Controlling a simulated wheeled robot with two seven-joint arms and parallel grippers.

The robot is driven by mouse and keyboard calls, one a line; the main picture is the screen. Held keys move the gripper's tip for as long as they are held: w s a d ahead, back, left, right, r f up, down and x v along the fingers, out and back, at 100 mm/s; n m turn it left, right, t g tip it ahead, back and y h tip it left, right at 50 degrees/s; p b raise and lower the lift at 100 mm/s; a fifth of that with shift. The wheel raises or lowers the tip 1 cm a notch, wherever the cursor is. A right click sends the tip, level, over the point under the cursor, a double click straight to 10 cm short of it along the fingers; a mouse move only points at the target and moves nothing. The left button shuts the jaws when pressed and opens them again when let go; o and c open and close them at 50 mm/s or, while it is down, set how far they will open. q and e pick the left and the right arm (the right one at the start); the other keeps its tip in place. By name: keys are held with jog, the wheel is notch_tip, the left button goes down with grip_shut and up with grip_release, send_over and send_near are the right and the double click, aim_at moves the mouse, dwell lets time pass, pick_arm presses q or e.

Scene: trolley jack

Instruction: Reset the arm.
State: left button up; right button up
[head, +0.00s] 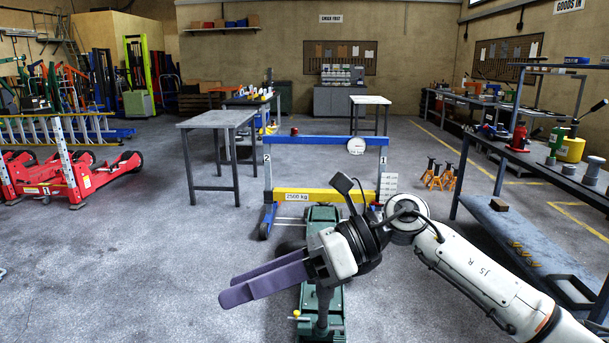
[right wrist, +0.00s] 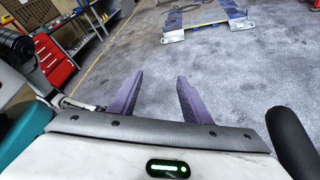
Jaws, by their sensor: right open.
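My right arm (head: 472,267) reaches in from the lower right in the head view. Its right gripper (head: 232,287) has purple fingers pointing left, above the floor and in front of a green trolley jack (head: 321,327). In the right wrist view the two fingers of the right gripper (right wrist: 160,80) stand apart with nothing between them. The jack lies on the floor near the blue and yellow frame marked 2500 kg; my gripper and wrist hide its middle. My left gripper is not in the head view.
The frame's yellow beam (head: 335,197) stands just beyond the jack. A grey table (head: 217,120) is behind to the left, and red jacks (head: 60,180) are at far left. A dark workbench (head: 520,150) runs along the right. The floor at left front is clear.

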jog(key=w+d+f+n+t+h+p, duration=0.15)
jog(key=d+f+n+t, duration=0.6)
jog(key=n, duration=0.95)
jog(key=w+d+f+n+t+h, duration=0.1)
jog(key=d+f+n+t+h, duration=0.3)
jog(key=f+n+t, duration=1.05)
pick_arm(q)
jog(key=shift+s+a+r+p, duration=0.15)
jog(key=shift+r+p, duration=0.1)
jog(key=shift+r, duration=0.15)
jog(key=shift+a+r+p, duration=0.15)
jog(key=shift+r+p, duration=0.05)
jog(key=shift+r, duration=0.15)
pick_arm(e)
jog(key=s+d+f+m+g+h, duration=0.2)
jog(key=s+d+f+m+g, duration=0.2)
jog(key=s+f, duration=0.5)
jog(key=s+d+f+m+g+h, duration=0.3)
jog(key=s+d+f+g, duration=0.4)
jog(key=s, duration=0.6)
jog(key=shift+d+f+m+h, duration=0.15)
jog(key=shift+f+m+h, duration=0.3)
jog(key=shift+f, duration=0.5)
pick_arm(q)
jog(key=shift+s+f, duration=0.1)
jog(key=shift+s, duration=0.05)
